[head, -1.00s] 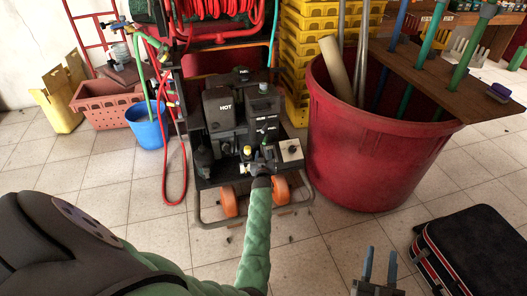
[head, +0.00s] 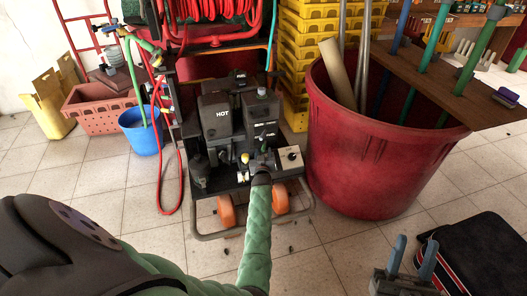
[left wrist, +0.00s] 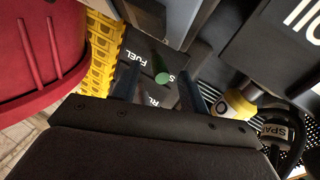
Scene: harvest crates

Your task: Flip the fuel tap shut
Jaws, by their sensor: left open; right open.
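The black machine marked HOT (head: 215,115) stands on orange wheels. My left gripper (head: 262,160) is at its front, right of a yellow cap (head: 245,158). In the left wrist view the left gripper (left wrist: 160,88) is open, with its two dark fingers apart. A green-tipped lever (left wrist: 161,70), apparently the fuel tap, shows between them over a dark plate lettered FUEL (left wrist: 138,58). I cannot tell whether a finger touches it. The tap cannot be made out in the head view. My right gripper (head: 411,256) is open and empty, low at the right, above the floor.
A large red tub (head: 375,165) stands close right of the machine, with yellow crates (head: 300,50) behind. A red hose (head: 163,185) and a blue bucket (head: 140,135) are left of it. A black case (head: 485,260) lies at lower right. Tiled floor in front is clear.

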